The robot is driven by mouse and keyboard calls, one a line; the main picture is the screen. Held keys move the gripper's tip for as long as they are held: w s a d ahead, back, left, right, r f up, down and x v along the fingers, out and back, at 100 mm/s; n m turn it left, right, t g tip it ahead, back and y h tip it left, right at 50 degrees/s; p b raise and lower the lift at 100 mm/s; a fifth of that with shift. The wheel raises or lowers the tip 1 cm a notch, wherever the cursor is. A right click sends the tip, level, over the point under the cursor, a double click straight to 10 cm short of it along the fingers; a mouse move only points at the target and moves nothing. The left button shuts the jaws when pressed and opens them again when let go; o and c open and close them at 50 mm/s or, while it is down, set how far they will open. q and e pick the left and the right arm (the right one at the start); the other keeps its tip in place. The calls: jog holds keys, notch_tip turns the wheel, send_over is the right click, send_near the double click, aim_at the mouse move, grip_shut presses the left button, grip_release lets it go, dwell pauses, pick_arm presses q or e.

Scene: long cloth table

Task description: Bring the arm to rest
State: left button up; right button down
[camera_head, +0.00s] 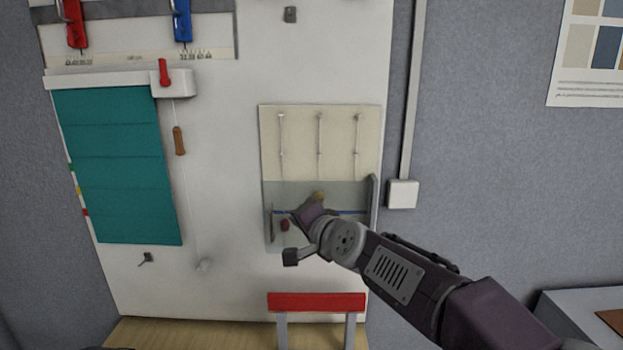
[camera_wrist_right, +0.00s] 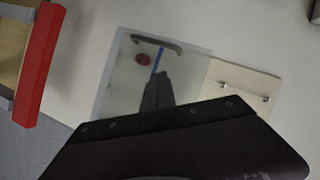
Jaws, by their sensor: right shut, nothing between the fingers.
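My right arm comes in from the right in the head view. Its gripper (camera_head: 312,212) is in front of the lower part of a wall panel, and its fingertips are mostly hidden there by the gripper's own body. In the right wrist view the two dark fingers (camera_wrist_right: 158,90) lie together, shut and empty, over a greyish see-through plate (camera_wrist_right: 112,92). I cannot tell whether they touch it. My left gripper is not in view.
The cream panel (camera_head: 298,142) bears three thin upright rods. A red knob (camera_head: 285,225) and blue strip (camera_wrist_right: 158,60) are beside the fingers. A red-topped stand (camera_head: 317,302) is below. A green blind (camera_head: 118,165) hangs left. Grey wall space right is open.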

jog(key=s+d+f+n+g+h, duration=0.1)
jog(key=s+d+f+g, duration=0.2)
jog(key=f, duration=0.4)
jog(key=s+d+f+n+g+h, duration=0.1)
jog(key=s+d+f+n, duration=0.2)
jog(key=f, duration=0.4)
jog(key=s+d+f+g+h, duration=0.2)
jog(key=s+d+f, duration=0.1)
jog(key=d+f, duration=0.3)
jog(key=s+d+f+n+g+h, duration=0.1)
jog(key=s+d+f+g, duration=0.2)
jog(key=s+f, duration=0.4)
jog(key=s+d+f+n+g+h, duration=0.1)
jog(key=s+d+f, duration=0.4)
jog(key=s, duration=0.7)
jog(key=shift+s+d+f+n+g, duration=0.2)
jog(key=shift+d+f+n+g, duration=0.2)
jog(key=shift+f+n+g, duration=0.55)
jog(key=shift+r, duration=0.1)
